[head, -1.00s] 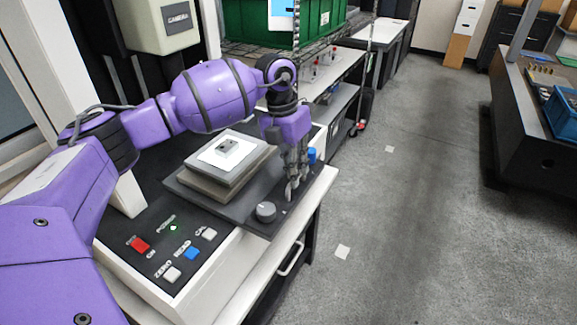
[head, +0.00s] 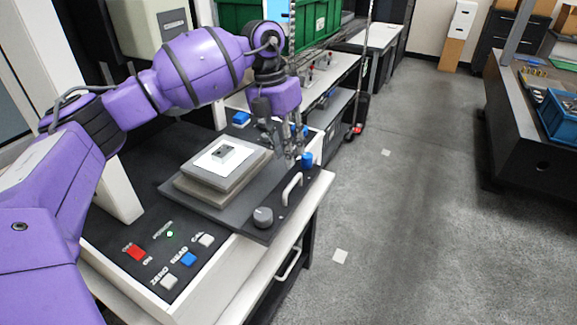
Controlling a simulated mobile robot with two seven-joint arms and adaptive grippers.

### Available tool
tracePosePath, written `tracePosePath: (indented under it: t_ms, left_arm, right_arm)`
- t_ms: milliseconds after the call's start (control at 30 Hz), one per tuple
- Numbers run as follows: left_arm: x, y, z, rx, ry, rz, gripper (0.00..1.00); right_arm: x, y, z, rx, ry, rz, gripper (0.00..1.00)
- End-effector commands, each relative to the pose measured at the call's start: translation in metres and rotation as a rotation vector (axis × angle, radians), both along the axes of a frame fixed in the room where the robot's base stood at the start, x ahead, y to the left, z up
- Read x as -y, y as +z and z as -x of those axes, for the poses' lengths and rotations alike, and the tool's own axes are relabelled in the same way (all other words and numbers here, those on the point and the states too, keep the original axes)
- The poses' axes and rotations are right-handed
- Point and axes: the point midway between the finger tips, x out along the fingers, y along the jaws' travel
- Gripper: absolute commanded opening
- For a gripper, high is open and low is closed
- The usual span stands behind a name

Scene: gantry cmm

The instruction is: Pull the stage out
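The stage (head: 180,186) is a dark flat plate on the machine's base. It carries a stepped grey block topped with a white sheet and a small grey part (head: 222,154). A pale bar handle (head: 291,189) stands at the plate's front right edge, between a grey knob (head: 263,216) and a blue knob (head: 307,158). My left gripper (head: 291,158) points down just above and behind the handle, apart from it. Its fingers look spread, with nothing seen between them. My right gripper is not in view.
The front panel has a red button (head: 133,251), a blue button (head: 188,259) and pale buttons. A drawer handle (head: 288,262) is below. A green crate (head: 322,22) stands behind. The grey floor (head: 410,220) to the right is open, up to a dark bench with a blue bin (head: 562,118).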

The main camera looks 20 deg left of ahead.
Motion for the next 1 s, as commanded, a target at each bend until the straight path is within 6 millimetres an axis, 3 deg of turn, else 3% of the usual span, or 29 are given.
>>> tracePosePath:
  t_ms: [100, 300, 1000]
  left_arm:
    - [-0.004, 0.022, -0.001, 0.003, 0.001, 0.0, 0.27]
    - [-0.009, 0.042, -0.001, 0.001, 0.0, -0.001, 0.27]
    - [-0.009, 0.044, -0.001, -0.001, 0.0, 0.0, 0.27]
  right_arm:
    - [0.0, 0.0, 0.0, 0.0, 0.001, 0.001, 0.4]
    - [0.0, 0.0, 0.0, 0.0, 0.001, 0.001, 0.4]
    - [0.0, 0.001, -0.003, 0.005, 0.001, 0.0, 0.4]
